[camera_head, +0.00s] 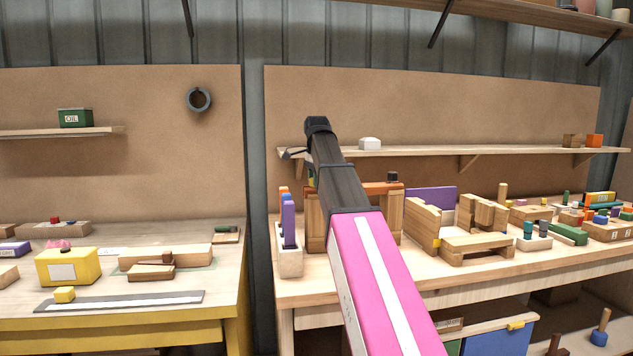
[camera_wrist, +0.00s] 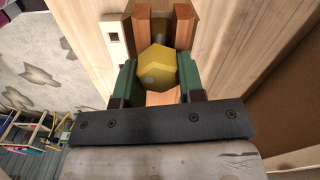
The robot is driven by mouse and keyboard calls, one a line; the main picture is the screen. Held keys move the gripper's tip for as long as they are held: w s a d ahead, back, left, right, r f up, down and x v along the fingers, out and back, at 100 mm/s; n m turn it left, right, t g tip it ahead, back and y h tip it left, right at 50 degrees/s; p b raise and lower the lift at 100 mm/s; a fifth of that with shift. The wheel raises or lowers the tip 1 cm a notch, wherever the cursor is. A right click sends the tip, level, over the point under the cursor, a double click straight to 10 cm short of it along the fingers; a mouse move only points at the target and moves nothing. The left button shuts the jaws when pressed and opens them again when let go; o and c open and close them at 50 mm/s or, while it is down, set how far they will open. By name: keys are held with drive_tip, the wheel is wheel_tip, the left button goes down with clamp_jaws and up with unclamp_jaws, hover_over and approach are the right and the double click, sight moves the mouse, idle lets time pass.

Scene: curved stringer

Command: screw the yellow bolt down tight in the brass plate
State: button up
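The yellow bolt (camera_wrist: 157,68) shows its hexagonal head in the wrist view. My gripper (camera_wrist: 158,70) has one green finger on each side of this head, and both fingers appear to touch its flats. I cannot make out the brass plate. In the head view my dark wrist and pink arm cover the bolt and most of the gripper.
A wooden bench (camera_head: 540,262) carries a block with coloured pegs (camera_head: 289,238) left of my arm and wooden fixtures (camera_head: 477,232) right of it. A shelf (camera_head: 440,152) runs behind my wrist. A yellow box (camera_head: 68,267) sits on the left bench.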

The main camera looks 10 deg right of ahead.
drive_tip(key=m, duration=0.3)
drive_tip(key=shift+s+f+m, duration=0.1)
drive_tip(key=shift+m, duration=0.3)
drive_tip(key=shift+o, duration=0.4)
drive_tip(key=m, duration=0.4)
drive_tip(key=shift+s+a+f, duration=0.1)
drive_tip(key=shift+s, duration=0.1)
